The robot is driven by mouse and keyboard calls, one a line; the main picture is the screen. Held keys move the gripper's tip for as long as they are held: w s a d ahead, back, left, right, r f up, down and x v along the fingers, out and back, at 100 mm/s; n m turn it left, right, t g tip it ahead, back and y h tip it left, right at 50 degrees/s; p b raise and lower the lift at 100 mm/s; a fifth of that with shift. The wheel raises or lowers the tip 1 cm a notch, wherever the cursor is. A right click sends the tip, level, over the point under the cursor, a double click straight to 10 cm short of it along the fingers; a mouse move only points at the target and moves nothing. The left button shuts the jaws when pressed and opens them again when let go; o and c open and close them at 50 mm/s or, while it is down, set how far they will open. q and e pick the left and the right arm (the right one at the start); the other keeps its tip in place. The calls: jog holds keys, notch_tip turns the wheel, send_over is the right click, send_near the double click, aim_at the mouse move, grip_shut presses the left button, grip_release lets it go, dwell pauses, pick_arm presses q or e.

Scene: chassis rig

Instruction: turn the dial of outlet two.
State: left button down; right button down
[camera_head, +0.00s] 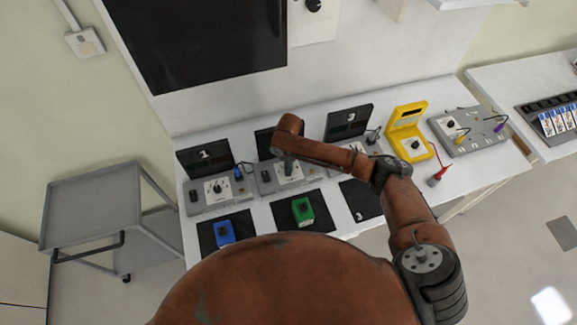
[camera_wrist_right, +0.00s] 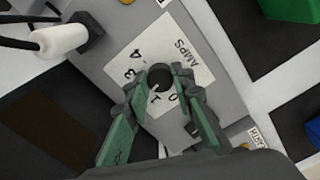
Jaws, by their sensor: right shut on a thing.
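Outlet two is the middle grey unit (camera_head: 266,186), with its dark panel partly hidden behind my right arm. My right gripper (camera_head: 287,165) points down over its white dial plate. In the right wrist view, the dial (camera_wrist_right: 160,72) is a round dark knob on a white plate (camera_wrist_right: 181,46) marked AMPS with numbers. The green fingers of my right gripper (camera_wrist_right: 158,86) are shut on the knob, one on each side. A small white mark shows on the knob's lower side, near the 1. My left gripper is not in view.
Outlet one (camera_head: 207,195) stands to the left; outlet three's panel (camera_head: 348,122) is to the right. Blue (camera_head: 224,233) and green (camera_head: 303,210) blocks lie on black mats in front. A yellow meter (camera_head: 407,120) and red probe (camera_head: 436,178) are further right.

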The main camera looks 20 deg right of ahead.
jog(key=n+p, duration=0.1)
jog(key=n, duration=0.1)
jog(key=shift+r+n, duration=0.1)
jog(key=shift+n, duration=0.3)
jog(key=n+p, duration=0.1)
jog(key=n, duration=0.2)
jog(key=shift+n, duration=0.3)
jog(key=n, duration=0.3)
jog(key=shift+n, duration=2.2)
jog(key=c, duration=1.7)
grip_release()
jog(key=shift+o, duration=0.2)
